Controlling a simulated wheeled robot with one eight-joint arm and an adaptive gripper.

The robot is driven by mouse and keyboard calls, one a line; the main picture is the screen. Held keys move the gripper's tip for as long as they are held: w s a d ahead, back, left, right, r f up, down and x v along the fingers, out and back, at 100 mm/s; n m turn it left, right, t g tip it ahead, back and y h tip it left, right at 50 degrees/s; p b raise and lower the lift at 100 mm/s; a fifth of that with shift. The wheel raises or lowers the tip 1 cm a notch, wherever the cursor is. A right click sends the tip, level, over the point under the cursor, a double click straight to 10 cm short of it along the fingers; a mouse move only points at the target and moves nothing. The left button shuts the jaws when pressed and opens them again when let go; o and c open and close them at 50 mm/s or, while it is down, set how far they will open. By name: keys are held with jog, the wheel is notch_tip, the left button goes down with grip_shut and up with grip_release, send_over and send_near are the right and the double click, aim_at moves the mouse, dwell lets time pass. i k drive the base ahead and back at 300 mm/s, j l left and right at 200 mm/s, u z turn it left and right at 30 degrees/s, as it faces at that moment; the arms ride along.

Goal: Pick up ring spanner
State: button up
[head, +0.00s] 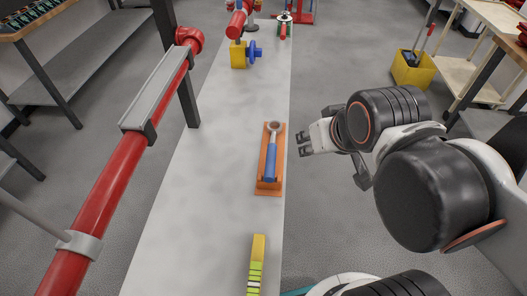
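The ring spanner (270,163) has a blue handle and a metal ring end. It lies in an orange tray (277,188) on the grey bench, with its ring pointing away from me. My gripper (304,143) is to the right of the tray, past the bench's right edge, with a gap between it and the spanner. Its small fingers seem parted and nothing shows between them.
The narrow grey bench (205,200) has free surface left of the tray. A yellow striped block (256,265) lies nearer me. A yellow and blue valve (240,54) stands farther back. A red pipe (110,180) runs along the left.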

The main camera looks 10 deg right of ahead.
aim_at(271, 156)
jog(key=l+u, duration=0.2)
jog(key=u, duration=0.25)
jog(key=l+u, duration=0.3)
jog(key=u, duration=0.2)
jog(key=l+u, duration=0.2)
jog(key=u, duration=0.25)
jog(key=k+l+u, duration=0.1)
jog(key=l, duration=0.25)
jog(key=k+l+u, duration=0.1)
jog(key=l, duration=0.25)
jog(key=k+l+u, duration=0.1)
jog(key=l, duration=0.25)
jog(key=k+l+u, duration=0.1)
jog(key=l, duration=0.25)
jog(key=k, duration=0.05)
